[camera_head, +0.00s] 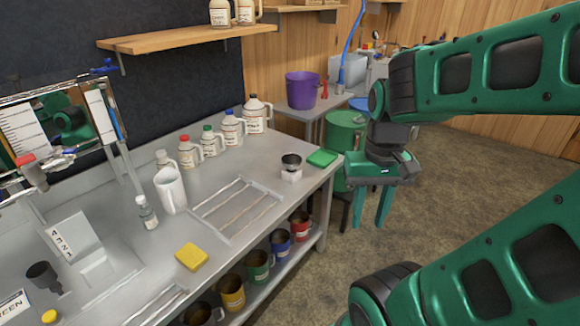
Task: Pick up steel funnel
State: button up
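A small dark metallic bowl-shaped piece (291,160), which looks like the steel funnel, sits on a small white block (291,175) near the right end of the steel counter (243,248). Its lower part is hidden in or behind the block. My gripper (370,222) hangs to the right of the counter's end, fingers pointing down. Its two teal fingers are spread apart with nothing between them. It is apart from the metallic piece, to its right.
A green pad (322,158) lies right beside the metallic piece. Labelled jugs (232,129) line the counter's back, with a white pitcher (171,190) before them. A yellow sponge (192,257) lies at the front. A green drum (345,133) stands behind my gripper.

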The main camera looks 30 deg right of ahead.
aim_at(291, 161)
jog(key=i, duration=0.95)
jog(key=u, duration=0.05)
